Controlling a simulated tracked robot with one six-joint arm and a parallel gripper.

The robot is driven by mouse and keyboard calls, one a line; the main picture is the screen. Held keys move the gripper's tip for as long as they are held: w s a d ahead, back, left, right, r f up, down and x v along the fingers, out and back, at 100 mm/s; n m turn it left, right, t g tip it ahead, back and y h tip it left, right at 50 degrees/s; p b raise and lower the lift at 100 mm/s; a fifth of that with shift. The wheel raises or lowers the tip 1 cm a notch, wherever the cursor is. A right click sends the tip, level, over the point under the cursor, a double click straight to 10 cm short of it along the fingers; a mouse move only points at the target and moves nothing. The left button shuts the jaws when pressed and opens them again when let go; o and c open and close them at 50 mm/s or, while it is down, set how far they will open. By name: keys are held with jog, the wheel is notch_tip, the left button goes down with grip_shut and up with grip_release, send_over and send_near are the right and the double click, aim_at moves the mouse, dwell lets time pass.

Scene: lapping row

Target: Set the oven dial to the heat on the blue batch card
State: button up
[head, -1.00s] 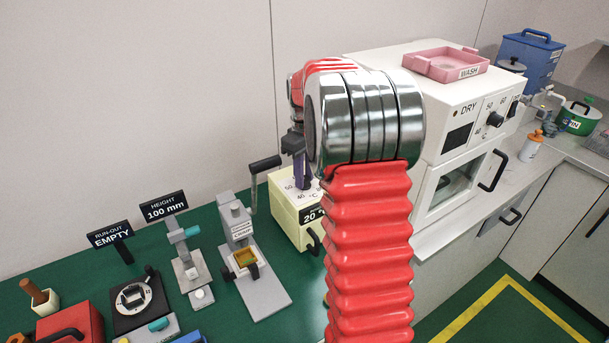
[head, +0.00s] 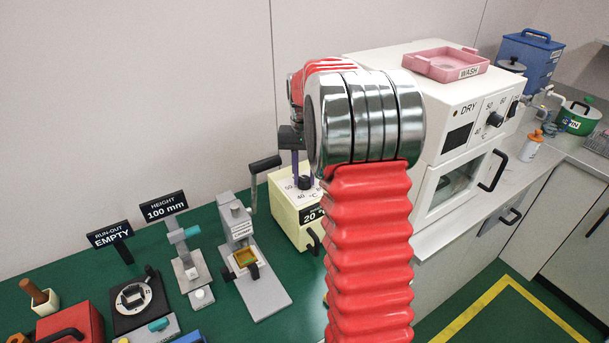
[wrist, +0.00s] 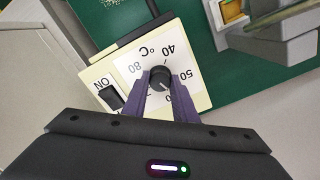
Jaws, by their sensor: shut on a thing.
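A cream box (head: 289,214) with a temperature dial stands at the right end of the green bench. Its black dial knob (head: 305,182) rises from a white scale marked in °C; 40, 50 and 80 are readable in the wrist view. My gripper (wrist: 159,84) points down over the box, its purple fingers closed on either side of the dial knob (wrist: 159,76). In the head view my gripper (head: 299,172) is partly behind my arm. I cannot tell the dial's exact setting. I make out no blue batch card in either view.
A white DRY oven (head: 432,190) with its own knob (head: 495,118) stands to the right, a pink WASH tray (head: 440,75) on top. A grey press (head: 240,235) stands left of the cream box. The box's ON switch (wrist: 110,97) is near my fingers.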

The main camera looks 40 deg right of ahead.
aim_at(305, 178)
jog(key=m, duration=0.4)
jog(key=shift+d+r, duration=0.1)
jog(key=shift+d, duration=0.05)
jog(key=shift+w, duration=0.1)
dwell(0.3)
jog(key=o, duration=1)
jog(key=shift+o, duration=0.2)
jog(key=shift+r, duration=0.1)
notch_tip(305, 178, up, 13)
jog(key=shift+r, duration=0.2)
